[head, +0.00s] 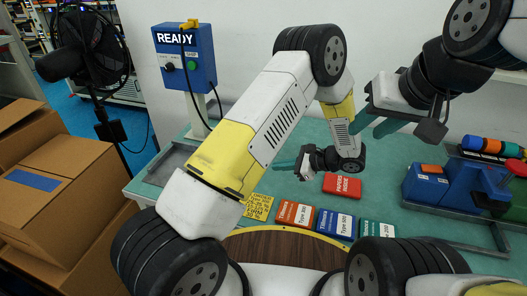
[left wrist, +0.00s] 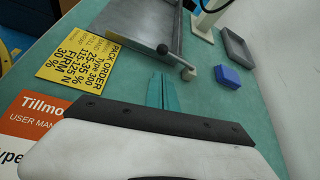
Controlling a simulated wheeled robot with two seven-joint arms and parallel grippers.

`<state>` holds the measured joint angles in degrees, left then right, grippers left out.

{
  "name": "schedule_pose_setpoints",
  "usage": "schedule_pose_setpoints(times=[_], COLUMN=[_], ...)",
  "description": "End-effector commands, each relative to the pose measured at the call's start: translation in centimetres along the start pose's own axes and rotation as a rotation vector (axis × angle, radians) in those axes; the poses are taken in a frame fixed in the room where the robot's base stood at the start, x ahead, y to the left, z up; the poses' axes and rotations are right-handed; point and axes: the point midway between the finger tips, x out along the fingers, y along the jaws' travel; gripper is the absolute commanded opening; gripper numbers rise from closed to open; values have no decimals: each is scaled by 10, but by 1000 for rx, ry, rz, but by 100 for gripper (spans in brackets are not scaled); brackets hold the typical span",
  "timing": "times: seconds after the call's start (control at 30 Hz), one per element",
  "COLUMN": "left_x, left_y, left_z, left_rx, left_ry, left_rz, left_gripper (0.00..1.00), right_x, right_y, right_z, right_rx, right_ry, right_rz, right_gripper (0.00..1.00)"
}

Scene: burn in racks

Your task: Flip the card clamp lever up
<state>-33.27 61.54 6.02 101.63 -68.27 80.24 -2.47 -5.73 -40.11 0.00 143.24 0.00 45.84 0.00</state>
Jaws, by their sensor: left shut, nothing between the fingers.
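In the left wrist view, a grey metal fixture (left wrist: 135,30) lies on the teal table, with a black ball knob (left wrist: 162,48) at its near edge. The knob looks like the end of the clamp lever; how the lever is tilted is unclear. My left gripper (left wrist: 161,92) is shut and empty, its teal fingers pointing toward the knob with a gap between. In the head view my left gripper (head: 284,165) is over the table, pointing left; the fixture (head: 170,163) is partly hidden behind my arm. My right gripper (head: 372,123) is open and empty, raised at the right.
A yellow pack order card (left wrist: 82,57), manuals (head: 295,214) and a red box (head: 342,186) lie on the table. A blue READY box (head: 185,57) stands behind.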

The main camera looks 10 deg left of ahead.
Motion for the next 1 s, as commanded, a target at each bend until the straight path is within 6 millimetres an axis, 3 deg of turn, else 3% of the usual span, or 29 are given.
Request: schedule_pose_setpoints(times=[0.33, 0.7, 1.0], left_x=[10, 74, 100], left_y=[1, 1, 1], left_z=[1, 1, 0], left_rx=[-1, -2, -1], left_ry=[0, 0, 2], left_rz=[4, 5, 2], left_gripper=[0, 0, 0], right_x=[0, 0, 0], right_y=[0, 0, 0], right_z=[0, 0, 0], right_rx=[0, 0, 0], right_ry=[0, 0, 0], right_rz=[0, 0, 0], right_gripper=[36, 36, 36])
